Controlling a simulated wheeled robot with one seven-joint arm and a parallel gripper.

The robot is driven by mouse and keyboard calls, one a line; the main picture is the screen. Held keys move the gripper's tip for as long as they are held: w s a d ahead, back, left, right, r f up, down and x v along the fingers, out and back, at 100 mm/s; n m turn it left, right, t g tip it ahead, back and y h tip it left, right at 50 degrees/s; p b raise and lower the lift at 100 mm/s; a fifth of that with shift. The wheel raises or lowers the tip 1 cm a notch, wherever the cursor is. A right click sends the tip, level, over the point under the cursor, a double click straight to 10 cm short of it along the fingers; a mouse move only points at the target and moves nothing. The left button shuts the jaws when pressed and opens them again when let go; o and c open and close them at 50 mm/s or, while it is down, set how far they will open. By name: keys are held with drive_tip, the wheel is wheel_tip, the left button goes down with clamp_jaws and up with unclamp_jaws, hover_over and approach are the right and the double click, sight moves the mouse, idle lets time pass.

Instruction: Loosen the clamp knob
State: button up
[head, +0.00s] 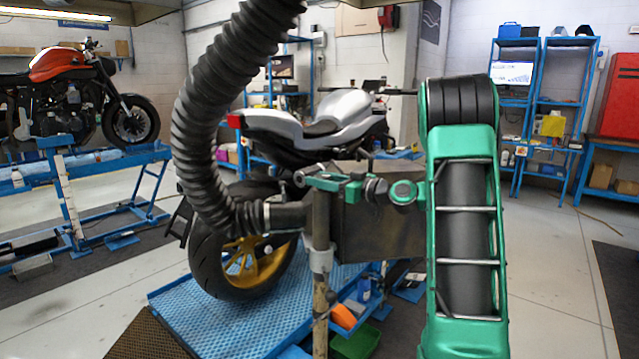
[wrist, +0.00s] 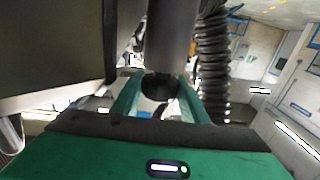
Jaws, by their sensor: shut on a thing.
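The clamp knob (wrist: 157,86) is a dark round piece between my gripper's two teal fingers in the wrist view. My gripper (wrist: 158,98) is shut on it, one finger on each side. In the head view my green gripper (head: 318,181) reaches left from my arm to the top of an upright stand, and a small dark round end, probably the knob, shows at its tip (head: 299,179). The fingers and stand hide most of the knob there. A dark cylinder (wrist: 171,30) stands just beyond the knob in the wrist view.
A ribbed black hose (head: 195,110) curves down to a dark nozzle (head: 287,215) beside the stand pole (head: 320,232). A silver motorcycle (head: 340,110) stands behind on a blue ramp (head: 185,310). A dark box (head: 375,235) lies close below my gripper. Open floor (head: 555,260) is at right.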

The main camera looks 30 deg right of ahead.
drive_tip(key=shift+f, duration=0.15)
drive_tip(key=o, duration=1.1)
drive_tip(key=shift+d, duration=0.1)
drive_tip(key=shift+c, duration=0.2)
drive_tip(key=v, duration=1)
drive_tip(key=shift+s, duration=0.25)
drive_tip(key=shift+c, duration=0.2)
